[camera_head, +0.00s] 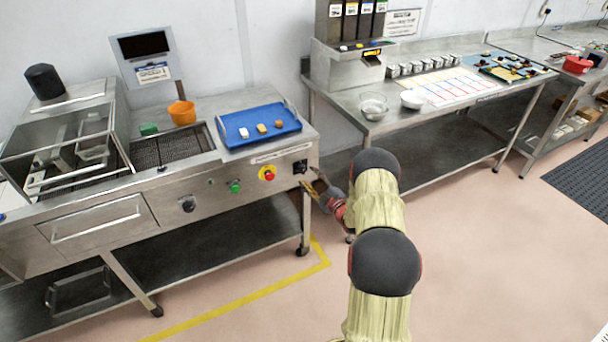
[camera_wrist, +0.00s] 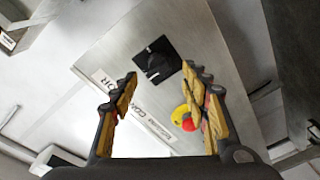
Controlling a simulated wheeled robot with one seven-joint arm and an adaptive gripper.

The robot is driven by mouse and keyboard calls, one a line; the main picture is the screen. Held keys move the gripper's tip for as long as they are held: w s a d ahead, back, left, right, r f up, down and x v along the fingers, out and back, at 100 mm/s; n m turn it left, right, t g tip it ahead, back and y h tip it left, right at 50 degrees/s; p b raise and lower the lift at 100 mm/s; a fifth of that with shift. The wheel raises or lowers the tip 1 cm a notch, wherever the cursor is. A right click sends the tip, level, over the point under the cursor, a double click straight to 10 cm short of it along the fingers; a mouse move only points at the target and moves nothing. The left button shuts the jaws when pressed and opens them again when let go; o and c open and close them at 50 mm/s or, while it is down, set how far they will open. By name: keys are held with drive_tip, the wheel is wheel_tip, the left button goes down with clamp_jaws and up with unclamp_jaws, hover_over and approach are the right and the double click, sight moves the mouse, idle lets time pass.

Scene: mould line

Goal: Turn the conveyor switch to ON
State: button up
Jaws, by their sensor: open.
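The conveyor switch, a black rotary knob on a square black plate (camera_head: 300,167), is at the right end of the machine's steel front panel. It also shows in the wrist view (camera_wrist: 157,62), ahead of my fingers and between them. My gripper (camera_head: 313,190) is just right of and below the switch in the head view, apart from it. In the wrist view the gripper (camera_wrist: 165,105) is open and empty, its yellow-brown finger pads spread. I cannot read the switch's position. A label reading partly "CONVEYOR" (camera_wrist: 135,108) is beside the switch.
A red emergency button on a yellow disc (camera_head: 267,174) is left of the switch, close to one finger in the wrist view. A green button (camera_head: 235,187) and another black knob (camera_head: 187,204) are farther left. A blue tray (camera_head: 228,143) is above. Floor to the right is clear.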

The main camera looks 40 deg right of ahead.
sight(304, 172)
drive_tip(key=shift+w+d+b, duration=0.15)
drive_tip(key=shift+w+b, duration=0.15)
drive_tip(key=shift+w, duration=0.9)
drive_tip(key=shift+w+d+b, duration=0.15)
drive_tip(key=shift+w+b, duration=0.1)
drive_tip(key=shift+w, duration=0.9)
drive_tip(key=c, duration=0.4)
drive_tip(key=shift+s+f, duration=0.1)
drive_tip(key=shift+f, duration=0.05)
drive_tip(key=c, duration=0.7)
